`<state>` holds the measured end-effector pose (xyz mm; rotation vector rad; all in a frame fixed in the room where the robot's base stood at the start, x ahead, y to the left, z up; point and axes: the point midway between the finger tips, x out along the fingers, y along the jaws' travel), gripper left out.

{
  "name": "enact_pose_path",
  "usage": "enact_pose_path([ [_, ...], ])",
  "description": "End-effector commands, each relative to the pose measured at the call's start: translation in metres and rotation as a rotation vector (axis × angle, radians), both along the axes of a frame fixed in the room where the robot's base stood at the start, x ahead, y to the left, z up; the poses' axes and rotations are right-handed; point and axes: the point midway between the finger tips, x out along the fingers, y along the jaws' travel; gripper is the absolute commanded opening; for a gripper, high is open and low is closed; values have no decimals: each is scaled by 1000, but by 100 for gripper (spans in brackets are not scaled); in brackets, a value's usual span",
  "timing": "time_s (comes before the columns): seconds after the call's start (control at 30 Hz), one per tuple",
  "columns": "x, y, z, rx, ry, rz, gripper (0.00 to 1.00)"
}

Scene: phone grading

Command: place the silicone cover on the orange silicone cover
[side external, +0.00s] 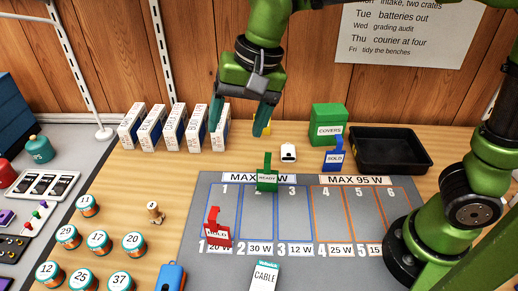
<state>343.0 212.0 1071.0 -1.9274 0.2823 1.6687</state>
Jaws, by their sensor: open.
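My gripper (239,119) hangs over the back of the bench, fingers pointing down and spread apart, with nothing visible between them. It is in front of the wall, near the row of white boxes. I cannot make out an orange silicone cover or a separate silicone cover in this view. A green box labelled COVERS (329,116) stands at the back, right of my gripper; I cannot see its contents. A blue item (171,277), which I cannot identify for sure, lies at the bottom edge, partly cut off.
Several white boxes (153,129) stand at the back left. A black tray (425,160) sits at the back right. A grey numbered mat (205,190) bears HOLD (217,234) and READY (267,183) tags. A SOLD tag (335,157) stands behind it. Several round tins (98,242) stand left.

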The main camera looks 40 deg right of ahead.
Motion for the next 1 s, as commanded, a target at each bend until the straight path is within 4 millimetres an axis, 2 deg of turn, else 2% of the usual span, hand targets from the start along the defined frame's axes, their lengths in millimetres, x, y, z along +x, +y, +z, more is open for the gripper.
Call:
enact_pose_path([
  [0.03, -9, -32, 9, 13, -51, 9, 71],
  [0.2, -48, -110, 13, 5, -228, 73, 71],
  [0.3, -72, -142, 6, -26, -323, 100, 71],
  [0.4, -90, -163, -4, -62, -395, 120, 71],
  [0.6, -107, -179, -16, -106, -459, 142, 71],
  [1.0, -107, -179, -17, -108, -460, 144, 71],
])
